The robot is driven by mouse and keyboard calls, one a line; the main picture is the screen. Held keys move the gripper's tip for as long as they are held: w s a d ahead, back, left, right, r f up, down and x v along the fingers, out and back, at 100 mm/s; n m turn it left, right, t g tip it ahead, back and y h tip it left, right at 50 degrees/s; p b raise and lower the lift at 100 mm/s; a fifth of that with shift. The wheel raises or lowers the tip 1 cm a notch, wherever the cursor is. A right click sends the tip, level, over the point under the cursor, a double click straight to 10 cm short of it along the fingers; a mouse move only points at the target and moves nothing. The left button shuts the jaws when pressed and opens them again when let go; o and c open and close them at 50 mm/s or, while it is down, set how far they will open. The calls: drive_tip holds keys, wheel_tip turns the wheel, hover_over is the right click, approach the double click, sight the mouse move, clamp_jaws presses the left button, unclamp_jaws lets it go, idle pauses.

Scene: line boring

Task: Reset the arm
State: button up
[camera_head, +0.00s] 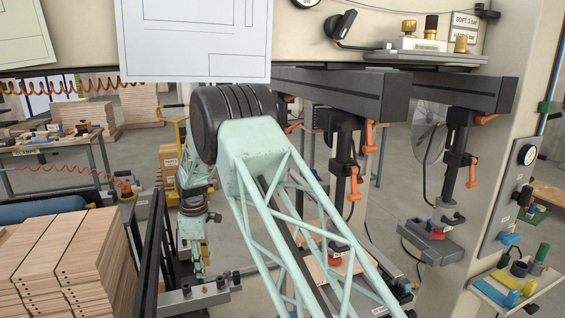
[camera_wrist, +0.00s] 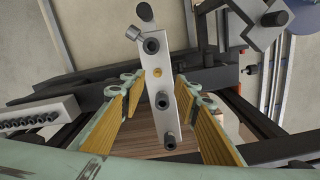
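My arm rises in the camera_head view to a dark ribbed elbow and folds down on its far side. My gripper (camera_wrist: 159,80) points down, and its two fingers with yellow pads stand apart in the wrist view. A silver metal bar (camera_wrist: 155,65) with dark round knobs shows between and beyond the fingers. I see no clear contact between it and the pads. In the camera_head view a silver bar fixture (camera_head: 190,299) lies below my wrist.
Stacked wooden boards (camera_head: 62,255) stand at the left, beside a black rail frame (camera_head: 150,255). Dark clamp columns (camera_head: 343,150) with orange handles hang from an overhead beam (camera_head: 345,90) at the right. A control panel (camera_head: 510,205) is at the far right. Open floor lies behind.

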drive_tip(key=s+d+r+m, duration=0.2)
drive_tip(key=d+r, duration=0.6)
drive_tip(key=r, duration=0.3)
drive_tip(key=s+d+r+m, duration=0.2)
drive_tip(key=s+d+r, duration=0.1)
drive_tip(key=d+r, duration=0.6)
drive_tip(key=s+d+r+m+t, duration=0.2)
drive_tip(key=s+d+r+m, duration=0.3)
drive_tip(key=s+d+r, duration=0.95)
drive_tip(key=s+d+r+m, duration=0.2)
drive_tip(key=s+d+r, duration=0.1)
drive_tip(key=s+d, duration=0.4)
drive_tip(key=s+d+r+m, duration=0.2)
drive_tip(key=s+d+r, duration=0.2)
drive_tip(key=s, duration=0.5)
drive_tip(key=s+d+f+m+t, duration=0.1)
drive_tip(key=s+d+f+m, duration=0.1)
drive_tip(key=s, duration=0.8)
drive_tip(key=s+d+f+m, duration=0.1)
drive_tip(key=s+d+m, duration=0.2)
drive_tip(key=s, duration=0.7)
drive_tip(key=shift+s+d+f+t, duration=0.35)
drive_tip(key=shift+d+t, duration=0.05)
drive_tip(key=shift+d, duration=0.8)
drive_tip(key=shift+d, duration=0.1)
